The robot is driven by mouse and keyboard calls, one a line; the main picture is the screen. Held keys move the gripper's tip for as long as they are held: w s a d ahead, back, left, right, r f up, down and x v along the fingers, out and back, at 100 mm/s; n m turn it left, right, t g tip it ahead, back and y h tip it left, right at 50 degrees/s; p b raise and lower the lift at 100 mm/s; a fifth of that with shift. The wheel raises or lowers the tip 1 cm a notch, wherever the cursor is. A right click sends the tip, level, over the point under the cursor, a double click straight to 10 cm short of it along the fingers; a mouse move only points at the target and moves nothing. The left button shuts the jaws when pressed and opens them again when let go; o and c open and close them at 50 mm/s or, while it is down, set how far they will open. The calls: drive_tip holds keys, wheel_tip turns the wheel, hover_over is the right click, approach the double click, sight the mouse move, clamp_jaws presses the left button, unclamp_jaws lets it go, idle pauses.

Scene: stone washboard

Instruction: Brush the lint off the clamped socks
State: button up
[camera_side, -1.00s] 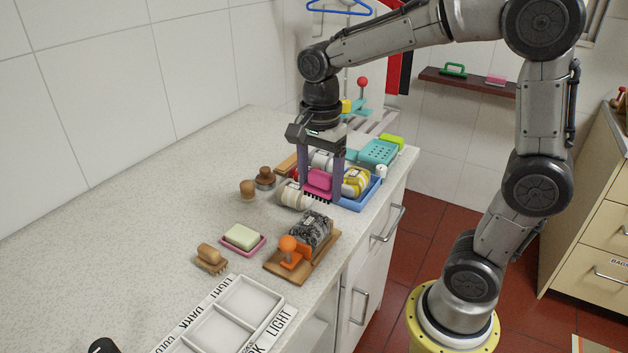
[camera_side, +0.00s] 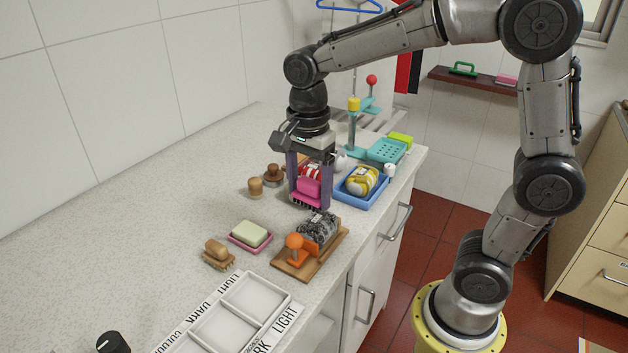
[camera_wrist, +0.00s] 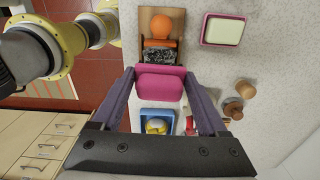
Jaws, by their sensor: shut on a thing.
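My gripper (camera_side: 311,198) is shut on a pink brush (camera_side: 311,188) with dark bristles pointing down. In the wrist view the brush (camera_wrist: 160,83) sits between the two purple fingers. Dark grey speckled socks (camera_side: 319,229) lie on a wooden board (camera_side: 330,250), held by an orange clamp (camera_side: 295,243). In the side view the brush is above and just behind the far end of the socks. In the wrist view the socks (camera_wrist: 158,56) show just beyond the brush, partly hidden by it. I cannot tell whether the bristles touch them.
A blue tray (camera_side: 377,200) with a yellow-striped bundle (camera_side: 362,180) stands behind the board. A soap dish (camera_side: 250,236), a wooden brush (camera_side: 217,254) and wooden knobs (camera_side: 256,187) are to the left. A sorting tray (camera_side: 225,325) lies in front.

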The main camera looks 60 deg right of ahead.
sight(323, 214)
drive_tip(key=shift+f, duration=2.45)
drive_tip(key=shift+d+f, duration=0.15)
drive_tip(key=shift+f, duration=0.65)
drive_tip(key=shift+c, duration=0.7)
drive_tip(key=shift+d+f, duration=0.1)
drive_tip(key=shift+d, duration=2.3)
drive_tip(key=shift+a, duration=2.65)
drive_tip(key=shift+d, duration=2.55)
wheel_tip(323, 214, up, 8)
